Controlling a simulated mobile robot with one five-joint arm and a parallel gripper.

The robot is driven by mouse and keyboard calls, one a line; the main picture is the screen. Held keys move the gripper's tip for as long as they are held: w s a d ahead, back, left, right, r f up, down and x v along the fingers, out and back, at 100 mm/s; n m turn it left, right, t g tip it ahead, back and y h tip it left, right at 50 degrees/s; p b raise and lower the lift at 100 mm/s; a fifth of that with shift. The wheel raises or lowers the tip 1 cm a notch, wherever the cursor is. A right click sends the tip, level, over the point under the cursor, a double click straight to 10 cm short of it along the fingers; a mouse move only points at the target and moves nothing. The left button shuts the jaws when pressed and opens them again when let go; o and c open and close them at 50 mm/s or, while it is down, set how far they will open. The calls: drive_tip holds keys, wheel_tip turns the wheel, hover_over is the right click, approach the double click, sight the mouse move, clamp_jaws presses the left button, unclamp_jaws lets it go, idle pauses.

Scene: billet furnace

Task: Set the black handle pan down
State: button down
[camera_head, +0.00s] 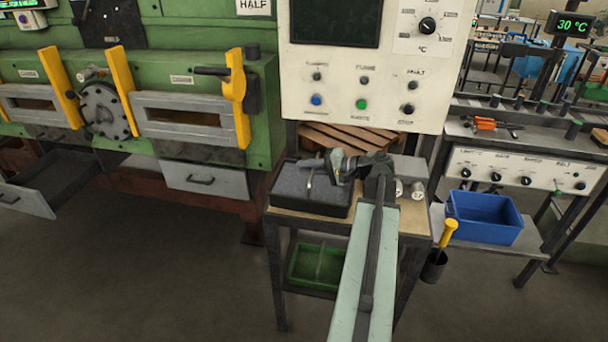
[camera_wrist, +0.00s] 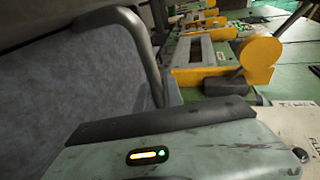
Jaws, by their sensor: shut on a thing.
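The black pan (camera_head: 283,203) has a grey speckled inside and dark walls. It is at the left of the small wooden-topped stand (camera_head: 395,226) in the head view. Whether its underside touches the top I cannot tell. A thin upright handle part (camera_head: 310,179) shows over its middle. My gripper (camera_head: 314,164) points left above the pan and is shut on its handle; the exact grip is hard to see. In the wrist view the pan's grey surface (camera_wrist: 75,85) fills the left, with a dark curved bar beside it.
A green tray (camera_head: 300,281) lies on the stand's lower shelf. Pale cylinders (camera_head: 417,190) stand right of my arm. A blue bin (camera_head: 485,217) and a yellow-handled tool (camera_head: 448,230) are further right. The green furnace (camera_head: 262,130) and an open drawer (camera_head: 28,200) are left.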

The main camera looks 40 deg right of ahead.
sight(305, 189)
drive_tip(key=shift+w+d, duration=0.3)
drive_tip(key=shift+w+f+b, duration=0.1)
drive_tip(key=shift+f+b, duration=0.3)
drive_tip(key=shift+f, duration=0.1)
drive_tip(key=shift+s+f+b, duration=0.2)
drive_tip(key=shift+f+b, duration=0.45)
drive_tip(key=shift+b, duration=0.1)
drive_tip(key=shift+w+f+b, duration=0.1)
drive_tip(key=shift+f+b, duration=0.65)
drive_tip(key=shift+f, duration=0.05)
drive_tip(key=shift+w+a+r, duration=0.1)
drive_tip(key=shift+w+r, duration=0.05)
drive_tip(key=c, duration=1.5)
unclamp_jaws()
